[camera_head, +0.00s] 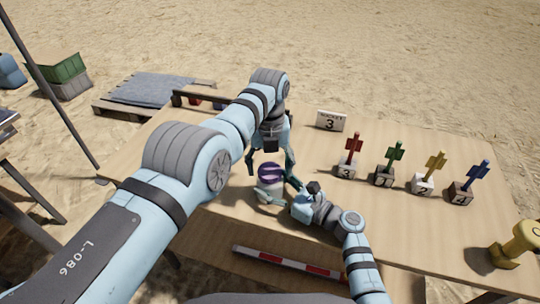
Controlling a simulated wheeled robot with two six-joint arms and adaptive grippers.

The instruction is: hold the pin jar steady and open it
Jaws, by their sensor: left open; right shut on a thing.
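The pin jar (270,195) stands upright near the table's front edge, pale-bodied with a purple lid (271,171). My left gripper (271,163) points down from above with its fingers open, one on each side of the lid. I cannot tell whether they touch it. My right gripper (285,192) comes in low from the right and is shut on the jar's body. The arms and fingers hide part of the jar.
Red, green, yellow and blue keys (396,151) stand on numbered blocks at the right, behind them a card marked 3 (331,121). A yellow object (519,243) stands at the far right. A red-and-white scale bar (290,263) lies in front. Bare table (420,230) lies right of the jar.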

